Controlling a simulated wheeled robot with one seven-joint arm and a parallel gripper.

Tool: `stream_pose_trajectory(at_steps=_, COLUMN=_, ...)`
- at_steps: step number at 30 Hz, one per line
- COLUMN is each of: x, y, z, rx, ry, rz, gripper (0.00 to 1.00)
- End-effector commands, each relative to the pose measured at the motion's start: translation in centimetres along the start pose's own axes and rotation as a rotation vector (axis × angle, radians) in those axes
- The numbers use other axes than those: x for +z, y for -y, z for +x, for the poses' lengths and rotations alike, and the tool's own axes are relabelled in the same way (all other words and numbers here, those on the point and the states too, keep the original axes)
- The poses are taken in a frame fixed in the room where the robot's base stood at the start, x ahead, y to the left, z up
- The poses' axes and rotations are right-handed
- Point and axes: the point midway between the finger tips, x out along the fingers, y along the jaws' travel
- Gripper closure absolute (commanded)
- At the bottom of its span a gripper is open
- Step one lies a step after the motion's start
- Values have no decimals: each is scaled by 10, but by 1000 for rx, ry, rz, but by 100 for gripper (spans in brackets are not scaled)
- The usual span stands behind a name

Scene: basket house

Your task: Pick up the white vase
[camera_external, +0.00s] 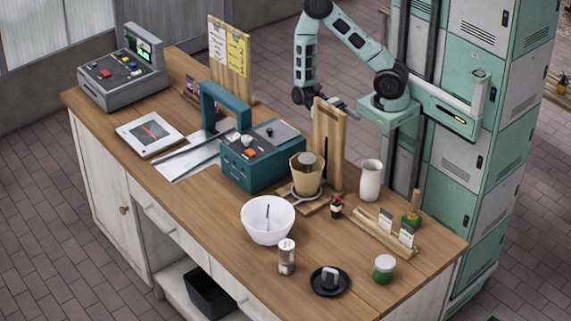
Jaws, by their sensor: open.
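The white vase (371,181) stands upright on the wooden counter (205,222), right of a tall wooden board. It is a plain, tall white vessel. My gripper (340,104) is at the end of the teal arm, up and behind the wooden board, away from the vase. It is open and small in view. The board hides part of it.
The tall wooden board (328,148) and a pour-over stand with a tan cone (306,176) are left of the vase. A wooden card holder (384,236) and green bottle (411,219) are to its right. A white bowl (268,222) and teal machine (252,167) stand further left.

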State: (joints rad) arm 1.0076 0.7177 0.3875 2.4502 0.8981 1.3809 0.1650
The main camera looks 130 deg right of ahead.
Motion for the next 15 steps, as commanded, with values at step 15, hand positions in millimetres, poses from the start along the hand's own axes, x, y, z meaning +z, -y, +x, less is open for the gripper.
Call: stream_pose_trajectory(at_steps=15, x=-128, y=0, z=0, rx=2, ry=1, rz=1, gripper=18)
